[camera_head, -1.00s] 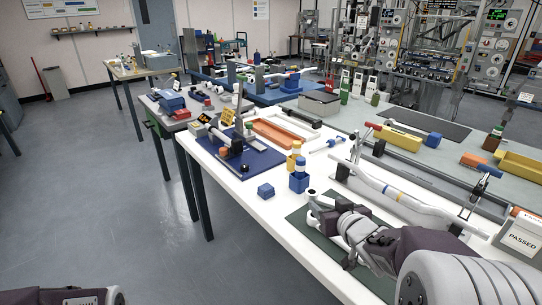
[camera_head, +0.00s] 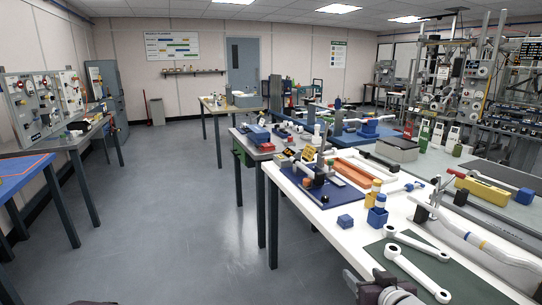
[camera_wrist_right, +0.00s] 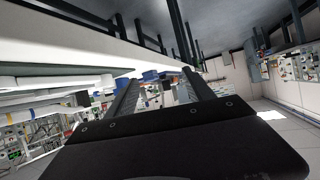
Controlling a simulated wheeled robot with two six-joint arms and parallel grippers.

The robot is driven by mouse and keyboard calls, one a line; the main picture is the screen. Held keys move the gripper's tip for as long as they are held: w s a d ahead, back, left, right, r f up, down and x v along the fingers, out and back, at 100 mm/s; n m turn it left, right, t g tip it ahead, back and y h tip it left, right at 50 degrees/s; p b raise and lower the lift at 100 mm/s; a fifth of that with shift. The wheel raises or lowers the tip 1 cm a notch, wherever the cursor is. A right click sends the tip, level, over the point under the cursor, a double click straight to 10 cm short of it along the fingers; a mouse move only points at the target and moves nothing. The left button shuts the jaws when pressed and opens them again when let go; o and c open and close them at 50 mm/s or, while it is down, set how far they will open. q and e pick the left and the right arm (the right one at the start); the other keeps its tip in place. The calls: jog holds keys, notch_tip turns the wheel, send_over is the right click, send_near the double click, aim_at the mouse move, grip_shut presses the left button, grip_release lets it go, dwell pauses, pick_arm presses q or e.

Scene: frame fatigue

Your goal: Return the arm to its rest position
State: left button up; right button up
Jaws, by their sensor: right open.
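My right arm shows at the bottom of the head view, with the right gripper (camera_head: 362,287) low beside the near edge of the white table (camera_head: 320,227). In the right wrist view its two dark fingers (camera_wrist_right: 160,92) stand apart with nothing between them. That view is turned over, with the table edge and legs at the top. Two pale metal links (camera_head: 415,262) with ring ends lie on a dark green mat (camera_head: 462,268), clear of the gripper.
A long pale bar (camera_head: 480,243) lies along the right. Open grey floor (camera_head: 180,210) lies to the left, with another bench (camera_head: 75,145) beyond.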

jog(key=s+a+f+g, duration=0.5)
jog(key=s+f+g, duration=0.25)
jog(key=f, duration=0.45)
jog(key=s+f+g, duration=0.3)
jog(key=s+g, duration=0.1)
jog(key=s, duration=0.7)
notch_tip(320, 180, up, 21)
jog(key=p, duration=2.1)
jog(key=shift+w+a+r+m+h, duration=0.15)
jog(key=shift+w+a+m+h, duration=0.15)
jog(key=shift+w, duration=0.05)
jog(key=shift+o, duration=0.5)
jog(key=shift+p, duration=0.3)
